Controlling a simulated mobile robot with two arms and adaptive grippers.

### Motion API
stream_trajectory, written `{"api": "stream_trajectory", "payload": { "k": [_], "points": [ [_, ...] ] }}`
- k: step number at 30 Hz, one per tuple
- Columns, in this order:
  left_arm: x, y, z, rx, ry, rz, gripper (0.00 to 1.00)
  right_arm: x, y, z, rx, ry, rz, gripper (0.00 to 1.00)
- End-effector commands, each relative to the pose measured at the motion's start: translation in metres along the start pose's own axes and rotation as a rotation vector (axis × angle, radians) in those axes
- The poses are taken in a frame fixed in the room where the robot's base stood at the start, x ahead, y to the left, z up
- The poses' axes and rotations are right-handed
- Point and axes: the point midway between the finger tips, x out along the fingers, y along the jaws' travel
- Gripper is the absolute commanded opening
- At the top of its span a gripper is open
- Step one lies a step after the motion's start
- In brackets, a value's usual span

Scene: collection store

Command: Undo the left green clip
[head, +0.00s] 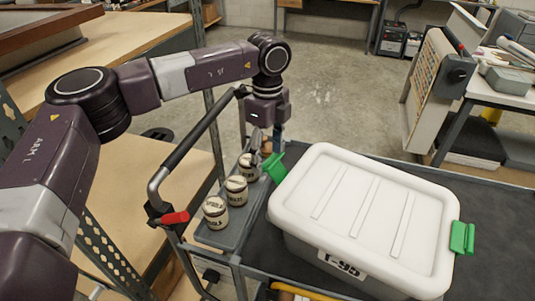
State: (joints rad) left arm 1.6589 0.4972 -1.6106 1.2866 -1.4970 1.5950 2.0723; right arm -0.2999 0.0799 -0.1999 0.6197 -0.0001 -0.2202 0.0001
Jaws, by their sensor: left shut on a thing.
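The white-lidded grey box (364,210), labelled T-95, stands on the dark cart top. The left green clip (273,169) is at the lid's left end and slants up and outward from the rim. The right green clip (462,238) lies flat against the box's right end. My right gripper is not in view.
Several labelled jars (215,212) stand in a narrow grey tray at the cart's left side, close to my left gripper. The cart's black handle (198,130) with a red lever (175,218) rises beside them. Dark cart top (498,215) is free right of the box.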

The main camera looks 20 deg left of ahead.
Motion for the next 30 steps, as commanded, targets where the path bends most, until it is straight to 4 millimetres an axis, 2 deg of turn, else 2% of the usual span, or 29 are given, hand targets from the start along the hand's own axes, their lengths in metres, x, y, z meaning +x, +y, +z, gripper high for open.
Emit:
{"api": "stream_trajectory", "payload": {
  "k": [11, 24, 30],
  "points": [
    [0.006, 0.0, 0.007, -0.005, 0.076, 0.0, 0.15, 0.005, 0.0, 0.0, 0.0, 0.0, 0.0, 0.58],
    [0.031, 0.0, 0.027, -0.007, 0.392, 0.0, 0.15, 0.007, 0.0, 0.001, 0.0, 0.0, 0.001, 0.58],
    [0.043, 0.0, 0.032, -0.002, 0.377, 0.0, 0.15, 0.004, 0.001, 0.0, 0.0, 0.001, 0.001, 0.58]
  ]
}}
